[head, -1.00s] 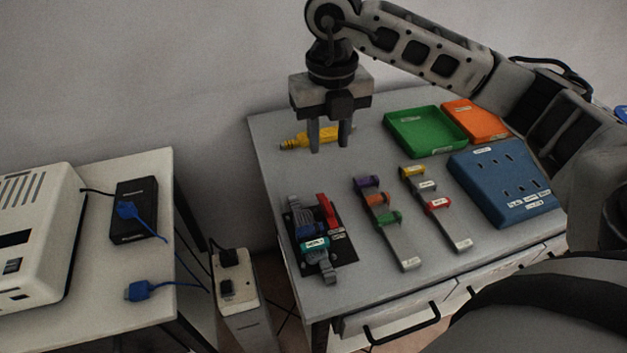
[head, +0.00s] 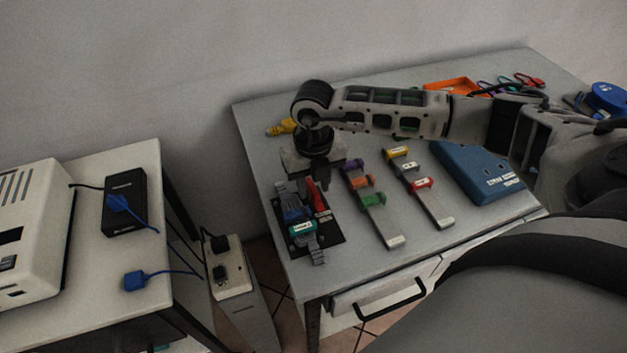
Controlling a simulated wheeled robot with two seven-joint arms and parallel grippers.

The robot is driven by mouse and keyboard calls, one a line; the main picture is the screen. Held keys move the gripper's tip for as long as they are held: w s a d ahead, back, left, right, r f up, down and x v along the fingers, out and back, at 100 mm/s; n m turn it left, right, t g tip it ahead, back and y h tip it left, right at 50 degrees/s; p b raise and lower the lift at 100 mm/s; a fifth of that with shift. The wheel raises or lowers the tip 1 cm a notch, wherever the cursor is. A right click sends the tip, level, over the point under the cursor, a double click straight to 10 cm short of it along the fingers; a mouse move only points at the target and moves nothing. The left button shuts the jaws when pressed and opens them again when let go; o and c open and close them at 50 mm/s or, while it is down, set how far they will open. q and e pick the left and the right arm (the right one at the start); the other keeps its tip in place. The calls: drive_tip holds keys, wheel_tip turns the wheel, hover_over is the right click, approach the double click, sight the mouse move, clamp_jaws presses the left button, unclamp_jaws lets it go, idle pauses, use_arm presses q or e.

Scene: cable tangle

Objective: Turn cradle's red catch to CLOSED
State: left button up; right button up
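The cradle (head: 331,238) is a black plate near the table's left edge, holding a blue plug (head: 296,215), a teal-labelled piece (head: 302,229) and grey ribbed parts. Its red catch (head: 316,196) is a slim red lever at the back right of the plate. It points toward the back of the table, and its label is too small to read. My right gripper (head: 317,181) hangs over the back end of the cradle, close to the red catch. Its fingers are mostly hidden under its body, so neither their opening nor contact with the catch can be told. My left gripper is out of view.
Two grey strips with coloured clips (head: 379,221) (head: 436,207) lie right of the cradle. A blue panel (head: 477,170) and an orange tray (head: 451,86) are farther right and back. A yellow connector (head: 281,128) lies behind my gripper. My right forearm spans the table's back.

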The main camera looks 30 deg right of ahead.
clamp_jaws()
